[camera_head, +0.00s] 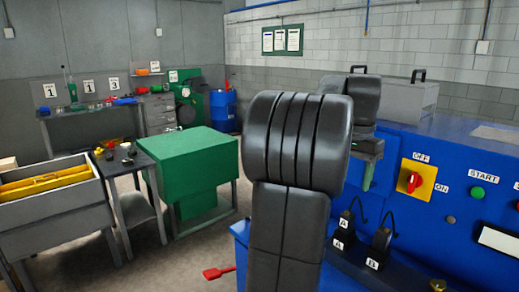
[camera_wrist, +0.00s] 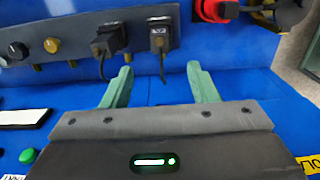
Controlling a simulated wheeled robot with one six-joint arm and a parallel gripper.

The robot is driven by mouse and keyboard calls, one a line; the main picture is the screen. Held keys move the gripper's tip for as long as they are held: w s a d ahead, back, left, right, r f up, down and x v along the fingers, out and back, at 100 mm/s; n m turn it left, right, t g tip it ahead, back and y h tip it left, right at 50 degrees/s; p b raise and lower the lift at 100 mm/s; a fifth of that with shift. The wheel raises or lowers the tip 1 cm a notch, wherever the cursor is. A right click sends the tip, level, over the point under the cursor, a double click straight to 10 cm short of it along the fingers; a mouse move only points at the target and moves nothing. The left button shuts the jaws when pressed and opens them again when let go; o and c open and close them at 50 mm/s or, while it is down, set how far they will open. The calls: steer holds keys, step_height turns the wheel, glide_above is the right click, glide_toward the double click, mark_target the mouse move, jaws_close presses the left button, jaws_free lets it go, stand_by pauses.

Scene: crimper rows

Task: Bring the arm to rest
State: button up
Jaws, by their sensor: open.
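My arm (camera_head: 290,180) stands raised in the middle of the head view, in front of the blue machine (camera_head: 450,165). My gripper (camera_wrist: 160,68) shows in the wrist view with its two green fingers apart and nothing between them. In the head view one green finger shows beside the machine, partly hidden by my arm. Beyond the fingers in the wrist view, two black plugs (camera_wrist: 108,40) with cables sit on a grey strip of the machine. In the head view these black connectors (camera_head: 378,248) stand by labels A and B.
The machine's panel carries a red OFF/ON switch (camera_head: 414,182) and a green START button (camera_head: 477,192). A green box-shaped table (camera_head: 190,160), a grey bin (camera_head: 50,215) and a workbench (camera_head: 85,125) stand to the left. A red object (camera_head: 217,272) lies on the open floor.

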mark_target(348, 214)
step_height(348, 214, down, 14)
steer(key=shift+r+p, duration=0.2)
steer(key=shift+p, duration=0.35)
step_height(348, 214, up, 5)
steer(key=shift+w+r+p, duration=0.1)
steer(key=shift+r+p, duration=0.1)
steer(key=shift+p, duration=0.45)
steer(key=shift+r, duration=0.5)
steer(key=shift+f, duration=0.1)
